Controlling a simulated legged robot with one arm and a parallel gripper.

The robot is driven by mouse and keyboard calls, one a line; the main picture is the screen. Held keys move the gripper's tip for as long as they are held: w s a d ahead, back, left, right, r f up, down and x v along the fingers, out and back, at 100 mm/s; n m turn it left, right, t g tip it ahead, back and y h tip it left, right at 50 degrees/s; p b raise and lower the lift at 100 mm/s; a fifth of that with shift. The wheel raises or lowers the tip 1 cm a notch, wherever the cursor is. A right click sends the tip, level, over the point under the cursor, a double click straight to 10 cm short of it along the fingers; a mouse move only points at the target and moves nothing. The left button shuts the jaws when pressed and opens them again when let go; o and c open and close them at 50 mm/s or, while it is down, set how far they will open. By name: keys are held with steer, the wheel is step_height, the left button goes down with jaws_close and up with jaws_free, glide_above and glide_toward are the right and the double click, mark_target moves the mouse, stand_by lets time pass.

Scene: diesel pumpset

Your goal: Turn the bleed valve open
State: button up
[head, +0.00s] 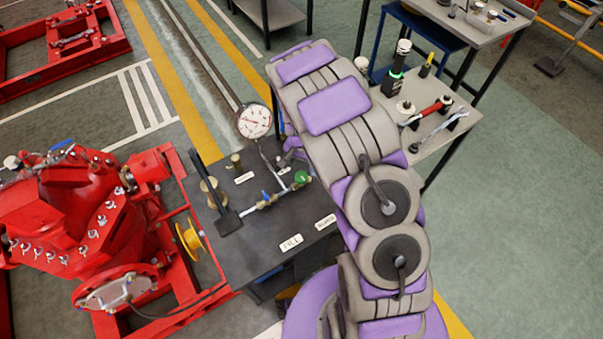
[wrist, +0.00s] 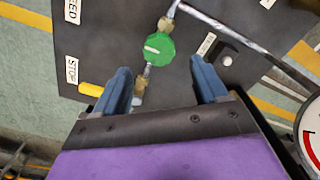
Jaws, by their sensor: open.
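A green round valve knob (head: 302,178) sits on a pipe fitting on the dark panel, and I take it for the bleed valve. In the wrist view the green knob (wrist: 158,50) lies ahead of my gripper (wrist: 160,82), roughly centred between the fingers and just beyond their tips. The two blue fingers are apart and empty, and neither touches the knob. Brass fittings join the knob to the pipe. In the head view my arm hides most of the gripper.
A pressure gauge (head: 253,121) stands on the panel (head: 255,240) near the arm, and its edge shows at the wrist view's right (wrist: 312,140). A black lever (head: 228,222) and a red pump (head: 90,205) are to the left. A tool table (head: 425,150) is at the right.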

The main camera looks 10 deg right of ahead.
mark_target(301, 175)
steer(key=shift+f, duration=2.65)
steer(key=c, duration=1.1)
